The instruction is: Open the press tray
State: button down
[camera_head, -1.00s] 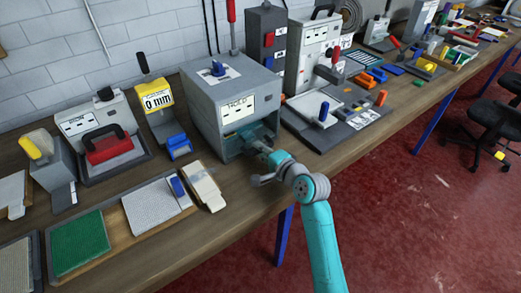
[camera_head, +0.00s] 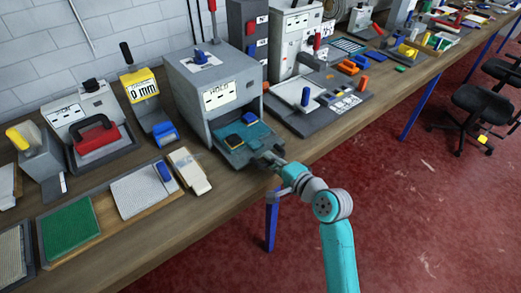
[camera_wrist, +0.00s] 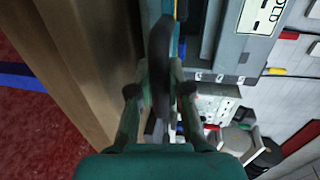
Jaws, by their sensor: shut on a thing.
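The press (camera_head: 212,85) is a grey box labelled HOLD on the bench. One pad (camera_head: 234,141) has a yellow edge. My gripper (camera_head: 269,161) is at the tray's front edge, shut on the tray handle. In the wrist view the dark handle (camera_wrist: 160,50) runs between the two fingers of my gripper (camera_wrist: 160,92). The rear of the tray is hidden inside the press.
A cream block (camera_head: 189,171) and a white ribbed board (camera_head: 143,193) lie left of the press. A grey fixture plate (camera_head: 325,112) stands close on the right. The bench's front edge runs under my gripper. The red floor (camera_head: 390,200) in front is open; chairs stand at right.

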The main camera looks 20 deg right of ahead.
jog(key=shift+f+v, duration=0.2)
jog(key=shift+v, duration=0.75)
jog(key=shift+f+v, duration=0.2)
jog(key=shift+v, duration=0.8)
jog(key=c, duration=1.1)
grip_release()
jog(key=shift+s, duration=0.1)
jog(key=v, duration=1.2)
jog(key=shift+f, duration=0.1)
